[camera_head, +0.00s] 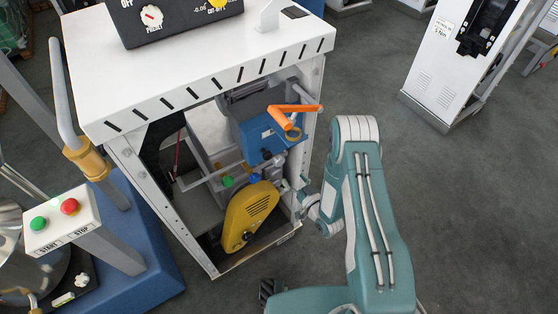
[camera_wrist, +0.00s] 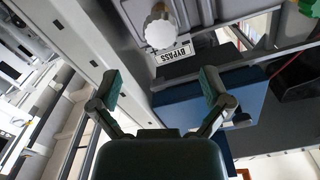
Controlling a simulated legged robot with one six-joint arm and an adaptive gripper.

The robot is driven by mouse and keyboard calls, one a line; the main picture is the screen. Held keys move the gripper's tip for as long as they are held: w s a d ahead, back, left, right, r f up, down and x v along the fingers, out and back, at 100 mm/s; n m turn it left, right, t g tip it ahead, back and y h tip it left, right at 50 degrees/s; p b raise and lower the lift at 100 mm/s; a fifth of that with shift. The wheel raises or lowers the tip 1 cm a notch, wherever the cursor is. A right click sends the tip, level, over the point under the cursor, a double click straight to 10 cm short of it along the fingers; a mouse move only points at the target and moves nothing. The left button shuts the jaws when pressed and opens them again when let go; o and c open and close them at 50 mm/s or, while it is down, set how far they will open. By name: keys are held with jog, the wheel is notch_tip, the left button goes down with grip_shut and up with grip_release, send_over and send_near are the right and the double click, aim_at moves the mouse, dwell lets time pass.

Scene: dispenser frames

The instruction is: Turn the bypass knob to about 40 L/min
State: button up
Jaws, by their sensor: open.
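The bypass knob (camera_wrist: 159,32) is white with a scalloped edge. It shows near the top middle of the wrist view, on a grey panel beside a plate (camera_wrist: 174,53) lettered BYPASS. My gripper (camera_wrist: 160,86) is open and empty, its two fingers spread wide. In the wrist view the knob lies above the gap between the fingertips, apart from them. In the head view my arm reaches to the open right side of the white dispenser cabinet (camera_head: 210,60). I cannot make out the bypass knob there. No flow reading in L/min is legible.
Inside the cabinet are a yellow belt guard (camera_head: 250,217), a blue housing (camera_head: 262,137) and an orange handle (camera_head: 293,110). The cabinet's right post (camera_head: 311,95) stands close to my arm. A START/STOP box (camera_head: 62,220) is at left.

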aim_at(281, 163)
jog(key=x, duration=0.9)
jog(key=shift+a, duration=0.1)
jog(key=c, duration=1.2)
